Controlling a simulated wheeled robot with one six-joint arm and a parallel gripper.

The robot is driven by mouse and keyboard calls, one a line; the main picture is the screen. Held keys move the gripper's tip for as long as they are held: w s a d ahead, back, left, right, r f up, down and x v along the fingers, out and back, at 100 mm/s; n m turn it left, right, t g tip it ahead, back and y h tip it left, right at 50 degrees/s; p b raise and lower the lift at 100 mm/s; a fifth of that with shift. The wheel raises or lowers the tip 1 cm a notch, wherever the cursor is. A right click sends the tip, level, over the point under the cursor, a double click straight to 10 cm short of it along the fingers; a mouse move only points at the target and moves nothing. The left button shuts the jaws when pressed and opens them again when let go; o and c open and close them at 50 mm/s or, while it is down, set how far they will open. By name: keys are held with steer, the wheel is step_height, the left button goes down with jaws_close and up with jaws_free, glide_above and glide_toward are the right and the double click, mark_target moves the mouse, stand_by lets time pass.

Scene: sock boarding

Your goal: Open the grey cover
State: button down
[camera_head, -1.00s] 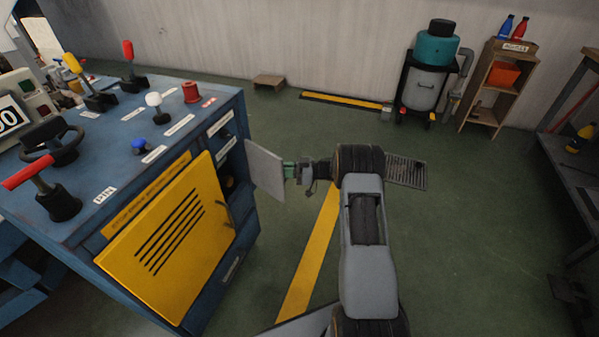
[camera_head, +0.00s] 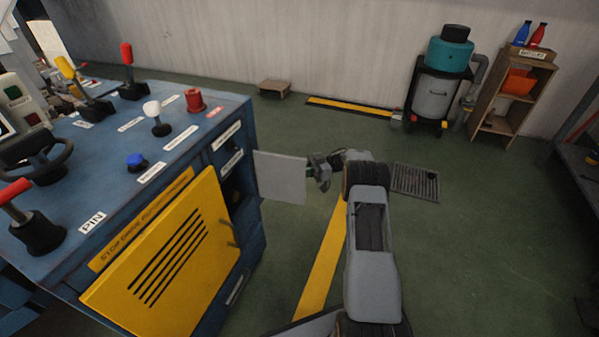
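The grey cover (camera_head: 281,178) is a flat square panel on the right side of the blue cabinet (camera_head: 252,225). It stands swung out from the cabinet, its face turned toward the camera. Dark openings show in the cabinet side behind its left edge. My gripper (camera_head: 313,172) is at the cover's right, outer edge. The fingers are small and partly hidden by the cover and my wrist, so I cannot tell whether they grip the edge or only touch it.
A yellow louvred door (camera_head: 170,262) on the cabinet front is near the cover. Levers, buttons and a black handwheel (camera_head: 35,152) stand on the cabinet top. A teal-topped vacuum (camera_head: 437,88) and a wooden shelf (camera_head: 507,98) stand at the back right.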

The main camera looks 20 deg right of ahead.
steer(key=shift+a+r, duration=0.15)
steer(key=shift+r, duration=0.1)
steer(key=c, duration=1.2)
jaws_free()
steer(key=shift+f, duration=0.15)
